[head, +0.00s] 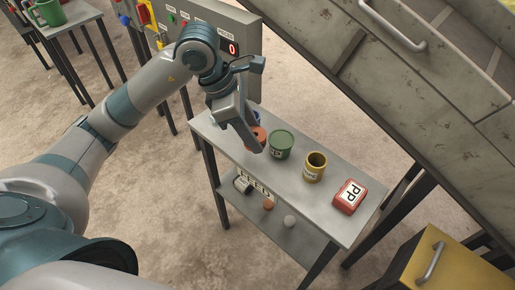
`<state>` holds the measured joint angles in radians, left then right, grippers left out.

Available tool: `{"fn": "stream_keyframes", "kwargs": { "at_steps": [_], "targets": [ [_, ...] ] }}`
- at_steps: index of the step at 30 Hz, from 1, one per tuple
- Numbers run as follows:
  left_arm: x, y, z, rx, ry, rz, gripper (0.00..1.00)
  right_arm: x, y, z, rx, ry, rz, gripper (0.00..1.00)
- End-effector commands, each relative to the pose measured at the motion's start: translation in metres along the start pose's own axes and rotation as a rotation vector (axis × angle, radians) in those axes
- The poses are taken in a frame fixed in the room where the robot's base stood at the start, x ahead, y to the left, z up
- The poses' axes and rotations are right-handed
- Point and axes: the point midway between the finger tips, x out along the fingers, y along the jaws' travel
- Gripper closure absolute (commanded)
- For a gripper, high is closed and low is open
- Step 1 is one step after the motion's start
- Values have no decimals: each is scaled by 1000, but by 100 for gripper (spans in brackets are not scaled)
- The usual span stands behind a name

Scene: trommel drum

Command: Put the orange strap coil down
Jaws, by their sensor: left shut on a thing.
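My left gripper (250,135) points down over the left part of the grey table (335,222). It is shut on the orange strap coil (258,134), which is partly hidden behind the fingers. The coil is at or just above the tabletop; I cannot tell whether it touches. A green tin (281,145) stands close to its right. My right gripper is not in view.
A small blue thing shows behind my gripper. A control panel (213,32) stands behind, and large grey metal panels (400,95) rise at the right.

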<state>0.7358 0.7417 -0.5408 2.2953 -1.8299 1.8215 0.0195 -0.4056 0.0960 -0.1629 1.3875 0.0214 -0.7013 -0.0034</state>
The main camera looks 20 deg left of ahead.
Motion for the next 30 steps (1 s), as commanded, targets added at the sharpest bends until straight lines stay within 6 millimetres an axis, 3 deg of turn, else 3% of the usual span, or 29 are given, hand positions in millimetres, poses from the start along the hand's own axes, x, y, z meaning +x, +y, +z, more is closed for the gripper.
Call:
{"fn": "stream_keyframes", "kwargs": {
  "at_steps": [6,19,30],
  "targets": [
    [20,0,-9,-1,0,-1,84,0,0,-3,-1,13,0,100],
    [26,0,-11,-1,0,-2,84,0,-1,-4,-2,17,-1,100],
    [60,0,-25,0,0,-1,84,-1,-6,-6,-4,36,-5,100]
  ]
}}
